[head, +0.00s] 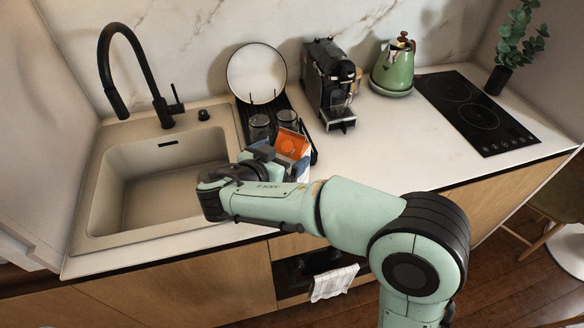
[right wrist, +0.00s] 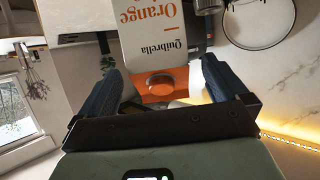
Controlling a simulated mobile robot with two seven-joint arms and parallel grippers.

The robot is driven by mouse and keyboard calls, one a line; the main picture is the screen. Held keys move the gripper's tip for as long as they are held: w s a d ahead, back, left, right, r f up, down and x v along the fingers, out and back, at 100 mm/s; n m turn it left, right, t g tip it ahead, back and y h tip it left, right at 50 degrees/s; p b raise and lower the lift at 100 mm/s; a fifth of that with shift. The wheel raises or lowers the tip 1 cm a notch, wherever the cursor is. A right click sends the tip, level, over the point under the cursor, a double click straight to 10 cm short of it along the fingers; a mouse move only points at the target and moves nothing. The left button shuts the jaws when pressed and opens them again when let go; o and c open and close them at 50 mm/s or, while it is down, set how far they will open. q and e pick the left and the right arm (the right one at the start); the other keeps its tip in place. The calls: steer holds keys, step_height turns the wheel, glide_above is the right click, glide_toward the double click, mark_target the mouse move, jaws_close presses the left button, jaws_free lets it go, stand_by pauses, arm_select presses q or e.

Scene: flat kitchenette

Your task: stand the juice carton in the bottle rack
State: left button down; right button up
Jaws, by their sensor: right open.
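The juice carton (head: 291,143) shows its orange top and round orange cap beside the black rack. In the right wrist view the carton (right wrist: 158,45) is white with orange lettering, and its cap and orange top lie between the fingers. My right gripper (head: 284,162) is open, with one finger on each side of the carton's top; light gaps show beside it. The carton's lower part is hidden by my gripper and arm in the head view. I cannot pick out a separate bottle rack. My left gripper is not in view.
The black dish rack (head: 298,127) holds a round plate (head: 256,73) and glasses (head: 260,128). A sink (head: 150,190) with a black tap (head: 150,75) lies left. A coffee machine (head: 330,80), green kettle (head: 393,66) and hob (head: 475,112) stand right. Counter (head: 400,140) is clear before the kettle.

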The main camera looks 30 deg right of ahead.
steer(key=shift+w+d+f, duration=0.1)
steer(key=shift+w+d, duration=0.1)
steer(key=shift+d, duration=0.2)
steer(key=p+x, duration=0.1)
steer(key=x, duration=0.2)
steer(key=shift+w+d+f, duration=0.15)
steer(key=shift+d, duration=0.15)
steer(key=shift+w+d+f+p, duration=0.15)
steer(key=shift+f+p, duration=0.05)
steer(key=shift+p, duration=0.1)
steer(key=shift+c, duration=0.9)
steer(key=c, duration=1.5)
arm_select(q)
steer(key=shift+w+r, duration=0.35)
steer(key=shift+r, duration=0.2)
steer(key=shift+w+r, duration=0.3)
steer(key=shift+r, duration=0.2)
arm_select(e)
steer(key=shift+r, duration=0.1)
jaws_close()
steer(key=shift+r, duration=0.1)
